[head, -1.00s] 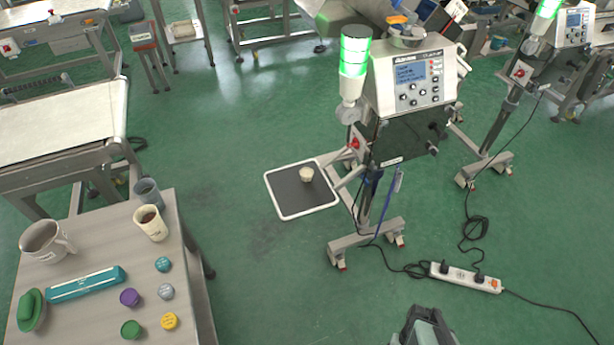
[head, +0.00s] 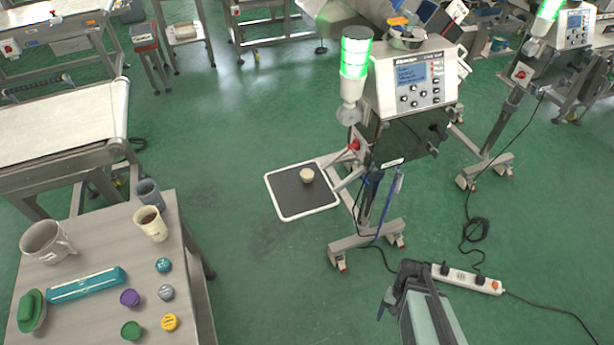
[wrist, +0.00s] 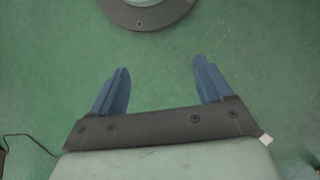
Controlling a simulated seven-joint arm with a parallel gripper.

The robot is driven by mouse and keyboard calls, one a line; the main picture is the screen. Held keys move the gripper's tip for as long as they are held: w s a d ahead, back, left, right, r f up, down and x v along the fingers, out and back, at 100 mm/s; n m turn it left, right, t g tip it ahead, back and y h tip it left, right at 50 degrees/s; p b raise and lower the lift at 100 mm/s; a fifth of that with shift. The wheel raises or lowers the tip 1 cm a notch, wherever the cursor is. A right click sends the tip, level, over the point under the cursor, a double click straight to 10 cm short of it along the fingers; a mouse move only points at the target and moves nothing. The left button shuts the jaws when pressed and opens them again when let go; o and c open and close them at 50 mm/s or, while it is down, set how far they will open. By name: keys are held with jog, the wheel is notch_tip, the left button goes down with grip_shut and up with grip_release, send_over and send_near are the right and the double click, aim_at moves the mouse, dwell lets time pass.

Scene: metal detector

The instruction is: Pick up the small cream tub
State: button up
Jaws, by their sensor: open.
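The small cream tub (head: 306,175) stands on a dark tray with a white rim (head: 285,214) beside the metal detector stand, in the middle of the head view. My gripper (head: 383,302) is at the lower right of the head view, well apart from the tub. In the wrist view my gripper (wrist: 160,88) shows two blue fingers spread wide with only green floor between them. The tub is not in the wrist view.
A power strip (head: 467,278) and cables lie on the floor at the right. A table (head: 105,215) with cups, lids and a teal box is at the left. Green floor between is clear.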

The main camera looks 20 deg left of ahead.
jog(key=w+a+r+t, duration=0.2)
jog(key=w+a+r, duration=0.9)
jog(key=w+a, duration=0.3)
jog(key=w+a+r+t+y, duration=0.15)
jog(key=w+a+r, duration=0.25)
jog(key=a+r, duration=0.45)
jog(key=w+a+r+m+t, duration=0.1)
jog(key=w+a+r+t, duration=0.1)
jog(key=w+a+r, duration=0.5)
jog(key=w+a+r+t+y, duration=0.1)
jog(key=w+a+r, duration=0.1)
jog(key=a+r, duration=0.8)
send_over(307, 173)
jog(key=d, duration=0.1)
jog(key=shift+h, duration=0.25)
notch_tip(307, 173, down, 8)
jog(key=shift+s+d+f, duration=0.1)
jog(key=shift+s, duration=0.05)
jog(key=shift+a+f, duration=0.25)
jog(key=shift+f, duration=1.15)
jog(key=shift+a+f, duration=0.2)
jog(key=shift+f, duration=1.2)
jog(key=shift+c, duration=0.4)
jog(key=c, duration=1.1)
